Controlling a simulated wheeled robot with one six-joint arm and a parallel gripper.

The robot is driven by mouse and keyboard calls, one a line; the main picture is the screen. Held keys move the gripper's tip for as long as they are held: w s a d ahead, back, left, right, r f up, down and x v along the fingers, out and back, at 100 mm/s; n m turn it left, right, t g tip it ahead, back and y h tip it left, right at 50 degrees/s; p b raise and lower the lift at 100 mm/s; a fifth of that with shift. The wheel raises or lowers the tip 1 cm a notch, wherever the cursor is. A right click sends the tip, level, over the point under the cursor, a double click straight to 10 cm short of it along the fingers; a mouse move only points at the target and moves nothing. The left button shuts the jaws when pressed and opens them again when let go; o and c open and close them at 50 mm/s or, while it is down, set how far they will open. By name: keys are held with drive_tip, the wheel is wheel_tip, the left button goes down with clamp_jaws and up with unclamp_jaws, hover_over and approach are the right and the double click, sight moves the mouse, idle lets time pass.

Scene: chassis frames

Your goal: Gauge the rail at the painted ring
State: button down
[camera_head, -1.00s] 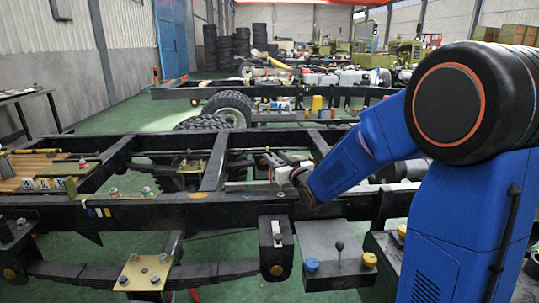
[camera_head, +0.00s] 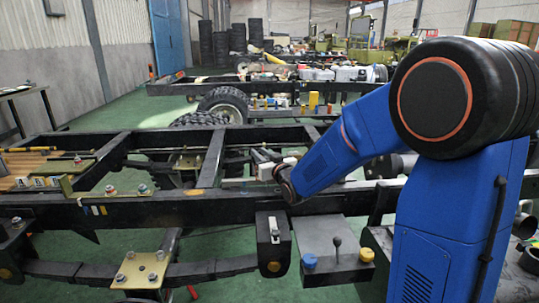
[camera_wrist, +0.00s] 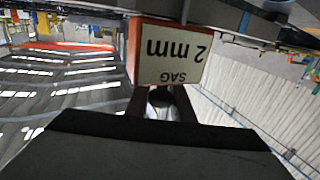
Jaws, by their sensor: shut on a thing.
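My gripper (camera_wrist: 163,103) is shut on a white block with orange sides (camera_wrist: 172,55). The block reads "SAG 2 mm" and appears upside down in the wrist view. In the head view my gripper (camera_head: 268,160) is beyond the near black chassis rail (camera_head: 150,211), by the cross members, with the white block (camera_head: 268,173) near it. Whether the block touches the frame is unclear. The near rail carries bolts and small yellow and white marks (camera_head: 95,210). I cannot make out a painted ring with certainty.
Small lettered white blocks (camera_head: 38,182) sit on a wooden tray at the left of the frame. A box with a lever (camera_head: 337,248) and blue and yellow knobs stands in front of the rail. A second chassis with a wheel (camera_head: 223,106) stands behind on green floor.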

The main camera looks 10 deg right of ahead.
drive_tip(key=w+a, duration=0.1)
drive_tip(key=a, duration=0.6)
drive_tip(key=shift+a, duration=0.35)
drive_tip(key=c, duration=1.6)
unclamp_jaws()
drive_tip(key=shift+s, duration=0.1)
